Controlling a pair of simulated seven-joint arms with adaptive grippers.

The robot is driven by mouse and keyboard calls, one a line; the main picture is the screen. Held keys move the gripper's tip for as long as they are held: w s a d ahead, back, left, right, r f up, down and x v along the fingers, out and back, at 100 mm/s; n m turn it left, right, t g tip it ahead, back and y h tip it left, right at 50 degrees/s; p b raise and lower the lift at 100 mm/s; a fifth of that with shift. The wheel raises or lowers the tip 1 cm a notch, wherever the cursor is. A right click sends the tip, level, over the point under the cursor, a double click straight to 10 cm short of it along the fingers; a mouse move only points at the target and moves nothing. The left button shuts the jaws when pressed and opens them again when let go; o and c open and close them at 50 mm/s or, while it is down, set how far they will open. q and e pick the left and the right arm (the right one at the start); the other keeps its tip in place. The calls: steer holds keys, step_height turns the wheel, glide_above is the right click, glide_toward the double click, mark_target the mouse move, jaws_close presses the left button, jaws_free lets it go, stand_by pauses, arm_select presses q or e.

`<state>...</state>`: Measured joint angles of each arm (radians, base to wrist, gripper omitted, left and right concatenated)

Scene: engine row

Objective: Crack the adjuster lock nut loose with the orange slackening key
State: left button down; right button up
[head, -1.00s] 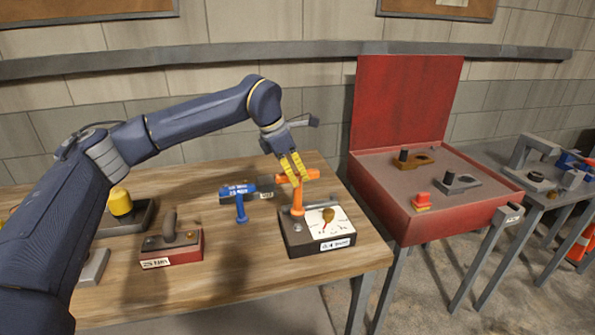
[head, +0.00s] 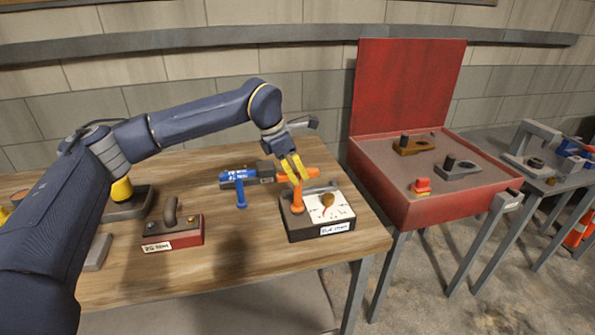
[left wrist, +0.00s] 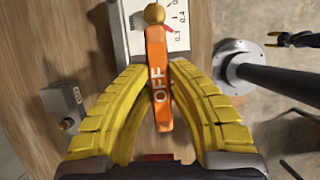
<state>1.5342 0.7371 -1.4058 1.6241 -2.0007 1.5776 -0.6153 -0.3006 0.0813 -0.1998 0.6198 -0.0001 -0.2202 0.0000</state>
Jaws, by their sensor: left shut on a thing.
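The orange slackening key (head: 297,198) stands upright on the right part of the table, its shank down at the left side of a dark adjuster block (head: 303,232). My left gripper (head: 292,168) is shut on the key's handle. In the left wrist view the yellow fingers (left wrist: 156,82) close on both sides of the orange handle (left wrist: 157,62), which is marked OFF. The block's white scale plate (head: 330,208) carries a brass pointer. The lock nut cannot be made out under the key. A small dark shape with yellow parts (left wrist: 292,40), perhaps my right gripper, shows far off.
A red-based block (head: 173,238) with a grey lever stands farther left. An open red case (head: 435,208) stands right of the table. The front middle of the table is bare.

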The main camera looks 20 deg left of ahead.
arm_select(q)
steer(key=shift+f, duration=0.3)
stand_by(1.0)
steer(key=shift+n+y, duration=0.3)
steer(key=shift+n, duration=0.7)
steer(key=shift+r, duration=0.15)
steer(key=shift+t, duration=0.3)
steer(key=shift+r, duration=2.6)
